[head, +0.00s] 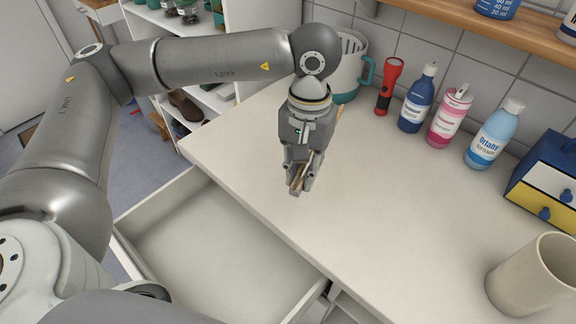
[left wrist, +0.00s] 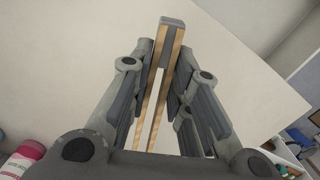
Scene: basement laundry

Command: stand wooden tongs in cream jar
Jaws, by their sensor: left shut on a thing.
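My left gripper (head: 297,184) is over the countertop and points down. It is shut on the wooden tongs (left wrist: 158,85), which run lengthwise between its fingers with a grey tip beyond them in the left wrist view. In the head view only small parts of the tongs show, mostly hidden by the fingers. I cannot tell whether the tongs touch the counter. The cream jar (head: 525,278) stands upright at the right front of the counter, well apart from the gripper. My right gripper is not in view.
An open, empty drawer (head: 215,245) juts out below the counter (head: 400,200). Along the wall stand a white and teal basket (head: 347,75), a red flashlight (head: 388,88), several bottles (head: 450,115) and a blue and yellow drawer box (head: 545,180). The counter's middle is clear.

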